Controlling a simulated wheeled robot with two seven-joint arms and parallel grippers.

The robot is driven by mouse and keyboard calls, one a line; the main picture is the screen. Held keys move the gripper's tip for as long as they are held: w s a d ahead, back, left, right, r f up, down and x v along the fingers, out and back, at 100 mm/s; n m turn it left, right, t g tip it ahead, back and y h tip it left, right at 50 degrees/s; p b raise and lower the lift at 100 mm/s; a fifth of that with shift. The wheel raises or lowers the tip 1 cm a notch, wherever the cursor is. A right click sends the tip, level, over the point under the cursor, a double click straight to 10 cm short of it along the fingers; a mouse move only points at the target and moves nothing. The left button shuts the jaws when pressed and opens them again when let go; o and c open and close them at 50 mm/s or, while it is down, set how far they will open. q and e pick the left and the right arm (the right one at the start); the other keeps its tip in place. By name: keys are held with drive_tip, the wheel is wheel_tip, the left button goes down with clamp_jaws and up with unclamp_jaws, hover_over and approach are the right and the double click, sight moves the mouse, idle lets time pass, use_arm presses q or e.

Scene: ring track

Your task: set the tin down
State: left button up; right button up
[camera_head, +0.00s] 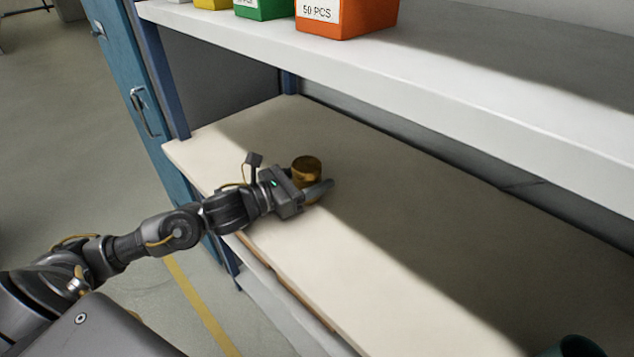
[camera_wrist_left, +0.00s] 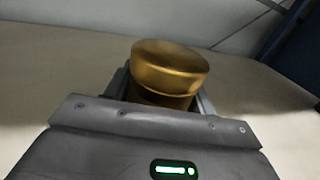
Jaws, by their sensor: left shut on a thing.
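A gold-brown round tin (camera_head: 307,169) is over the left part of the lower shelf board (camera_head: 400,245) in the head view. My left gripper (camera_head: 312,189) reaches in from the left and is shut on the tin. In the left wrist view the tin (camera_wrist_left: 168,72) stands upright between the fingers (camera_wrist_left: 160,95), its lid above them. The gripper body hides the tin's bottom, so I cannot tell whether it touches the board. My right gripper is not in view.
An upper shelf (camera_head: 440,70) overhangs the board and carries an orange bin (camera_head: 345,18) and a green bin (camera_head: 262,9). A blue post (camera_head: 165,70) stands at the left end. A dark teal object (camera_head: 573,347) is at the lower right. The middle of the board is clear.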

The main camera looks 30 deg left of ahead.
use_arm(q)
drive_tip(key=shift+s+a+r, duration=0.1)
drive_tip(key=shift+s, duration=0.3)
drive_tip(key=shift+a, duration=0.1)
drive_tip(key=o, duration=1.1)
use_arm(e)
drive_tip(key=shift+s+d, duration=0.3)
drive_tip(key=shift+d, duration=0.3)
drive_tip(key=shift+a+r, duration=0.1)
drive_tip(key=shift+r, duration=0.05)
